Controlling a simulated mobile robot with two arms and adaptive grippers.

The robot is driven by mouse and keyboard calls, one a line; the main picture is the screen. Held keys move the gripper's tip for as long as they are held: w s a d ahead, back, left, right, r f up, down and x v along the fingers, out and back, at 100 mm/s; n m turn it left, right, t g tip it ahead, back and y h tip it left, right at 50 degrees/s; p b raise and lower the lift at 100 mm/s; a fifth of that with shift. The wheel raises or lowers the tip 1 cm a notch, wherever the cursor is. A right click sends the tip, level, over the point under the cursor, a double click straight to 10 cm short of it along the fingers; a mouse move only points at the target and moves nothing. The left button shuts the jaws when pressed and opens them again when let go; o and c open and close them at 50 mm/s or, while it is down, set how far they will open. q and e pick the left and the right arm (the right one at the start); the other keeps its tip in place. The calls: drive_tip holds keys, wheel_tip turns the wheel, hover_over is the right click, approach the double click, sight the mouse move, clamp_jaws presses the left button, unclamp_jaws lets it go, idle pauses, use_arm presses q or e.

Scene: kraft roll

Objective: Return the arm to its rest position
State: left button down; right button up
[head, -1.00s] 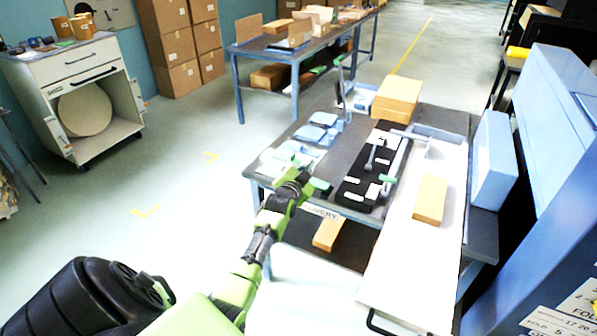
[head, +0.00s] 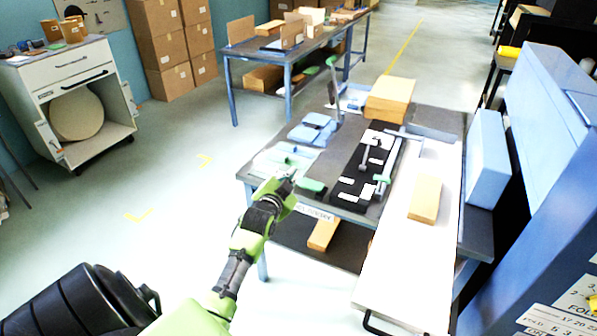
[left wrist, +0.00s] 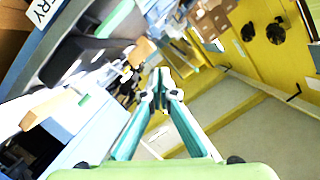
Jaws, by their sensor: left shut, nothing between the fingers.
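My left arm comes up from the lower left in the head view. Its gripper (head: 282,180) is at the near left corner of the worktable (head: 442,147), by the table's front edge. In the left wrist view the two fingers (left wrist: 162,80) meet at their tips with nothing between them. The worktable's edge and its lettered label (left wrist: 42,12) show tilted at the left of that view. My right gripper is in neither view.
A black mat (head: 352,180) with white labels and a white board (head: 400,262) bearing a tan block (head: 425,198) lie on the table. Blue folded items (head: 312,128) lie behind the gripper. A white cabinet (head: 70,72) stands far left. Open floor lies left of the table.

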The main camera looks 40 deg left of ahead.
use_arm(q)
drive_tip(key=shift+f, duration=0.1)
drive_tip(key=s+d+f+g+h, duration=0.15)
drive_tip(key=s+d+f, duration=0.35)
drive_tip(key=f, duration=0.7)
drive_tip(key=s+d+f+g+h, duration=0.1)
drive_tip(key=s+d+f+g, duration=0.3)
drive_tip(key=f, duration=0.7)
drive_tip(key=s+d+f+g+h, duration=0.15)
drive_tip(key=s+d+f, duration=0.4)
drive_tip(key=f, duration=0.65)
drive_tip(key=s+d+f+g, duration=0.2)
drive_tip(key=s+d+f, duration=0.2)
drive_tip(key=s, duration=0.9)
drive_tip(key=s+d+f+g+h, duration=0.1)
drive_tip(key=s+d+f+g, duration=0.1)
drive_tip(key=s+f, duration=0.6)
drive_tip(key=s+d+f+g+h, duration=0.1)
drive_tip(key=s+d+f, duration=0.4)
drive_tip(key=s, duration=1.3)
wheel_tip(320, 180, down, 2)
drive_tip(key=shift+s+d+f+n+g, duration=0.1)
drive_tip(key=shift+s+d+n+g, duration=0.2)
drive_tip(key=shift+g, duration=0.5)
